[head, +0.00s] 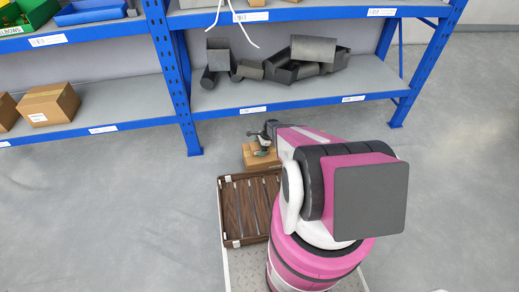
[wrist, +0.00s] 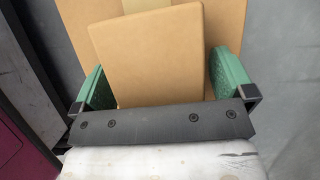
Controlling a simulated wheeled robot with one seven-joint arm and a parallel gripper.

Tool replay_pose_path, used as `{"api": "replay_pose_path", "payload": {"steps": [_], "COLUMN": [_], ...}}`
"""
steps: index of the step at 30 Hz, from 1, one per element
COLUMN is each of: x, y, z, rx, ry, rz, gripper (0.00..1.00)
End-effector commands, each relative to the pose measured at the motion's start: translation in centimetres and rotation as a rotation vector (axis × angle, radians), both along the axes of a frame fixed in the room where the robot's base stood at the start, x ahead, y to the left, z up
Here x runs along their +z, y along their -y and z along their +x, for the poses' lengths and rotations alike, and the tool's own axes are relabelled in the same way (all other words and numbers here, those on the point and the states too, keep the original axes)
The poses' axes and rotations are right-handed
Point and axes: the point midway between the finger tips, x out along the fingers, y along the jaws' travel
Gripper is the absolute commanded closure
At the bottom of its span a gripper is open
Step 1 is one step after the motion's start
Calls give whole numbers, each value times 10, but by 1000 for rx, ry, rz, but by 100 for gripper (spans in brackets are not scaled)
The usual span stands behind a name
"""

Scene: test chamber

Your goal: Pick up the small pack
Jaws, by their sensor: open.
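The small pack (wrist: 150,60) is a plain tan cardboard box. In the wrist view it stands between the two green-padded fingers of my open gripper (wrist: 160,82), with a visible gap at the right finger and little or none at the left. Behind it lies a larger tan cardboard box (wrist: 78,18) with a paler tape strip. In the head view my gripper (head: 264,142) is over the cardboard box (head: 252,160) on the floor side of the shelf. The small pack cannot be told apart clearly there.
A brown slatted tray (head: 231,241) lies just in front of the box, beside my base. Blue shelving (head: 180,90) stands behind, holding dark grey bins (head: 305,60) and a carton (head: 48,104) at the left. The grey floor is clear to the left and right.

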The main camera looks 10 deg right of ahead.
Motion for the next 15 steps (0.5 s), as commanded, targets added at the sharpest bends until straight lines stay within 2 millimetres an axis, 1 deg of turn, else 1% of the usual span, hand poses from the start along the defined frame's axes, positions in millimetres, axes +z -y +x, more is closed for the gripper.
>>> {"api": "replay_pose_path", "payload": {"steps": [15], "x": [-3], "y": [0], "z": [0], "rx": [0], "ry": [0], "rz": [0], "gripper": [0]}}
